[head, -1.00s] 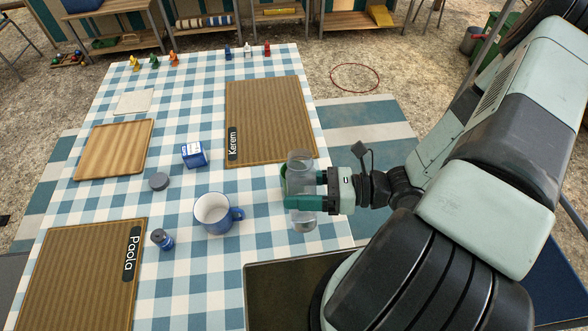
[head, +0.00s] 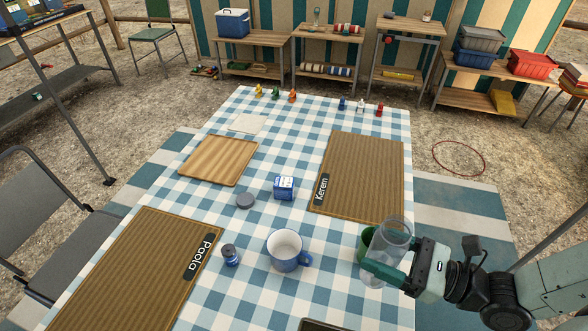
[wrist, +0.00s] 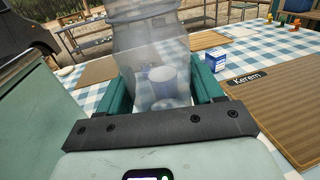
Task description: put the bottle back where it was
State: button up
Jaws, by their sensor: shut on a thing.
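My gripper (head: 371,256) is shut on a clear, see-through bottle (head: 398,232), with a green finger on either side of it. The bottle is at the right side of the checked table (head: 215,300), to the right of the blue mug (head: 282,263) and just in front of the Kerem mat (head: 365,175). In the wrist view the bottle (wrist: 150,50) fills the space between the fingers, and the mug shows through it. I cannot tell whether its base touches the table.
A blue-and-white box (head: 284,188), a grey lid (head: 245,201) and a small blue jar (head: 230,255) stand on the table. The Paola mat (head: 125,275) and a wooden board (head: 218,160) lie on the left. Small coloured figures line the far edge. Behind, shelves (head: 330,36) hold boxes and another clear bottle (head: 316,18).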

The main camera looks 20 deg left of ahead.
notch_tip(320, 180, up, 6)
jog(key=shift+r, duration=0.15)
jog(key=w+a+f+m+t, duration=0.1)
jog(key=w+a, duration=0.2)
jog(key=w, duration=0.4)
jog(key=w+a+f+t+h, duration=0.1)
jog(key=w+a+f, duration=0.15)
jog(key=w, duration=0.35)
jog(key=w+a+f+m+t, duration=0.1)
jog(key=w+a, duration=0.2)
jog(key=w, duration=0.4)
jog(key=w+a+r+m+t+h, duration=0.1)
jog(key=w+a+r+m+t, duration=0.1)
jog(key=w+a, duration=0.65)
jog(key=w+a+r+m+t+h, duration=0.15)
jog(key=w+a, duration=0.45)
jog(key=a, duration=0.6)
notch_tip(320, 180, down, 14)
jog(key=shift+w+d+t, duration=0.15)
jog(key=shift+d+t, duration=0.15)
jog(key=shift+t, duration=0.05)
jog(key=shift+f, duration=0.15)
jog(key=o, duration=1.3)
jog(key=shift+f, duration=0.1)
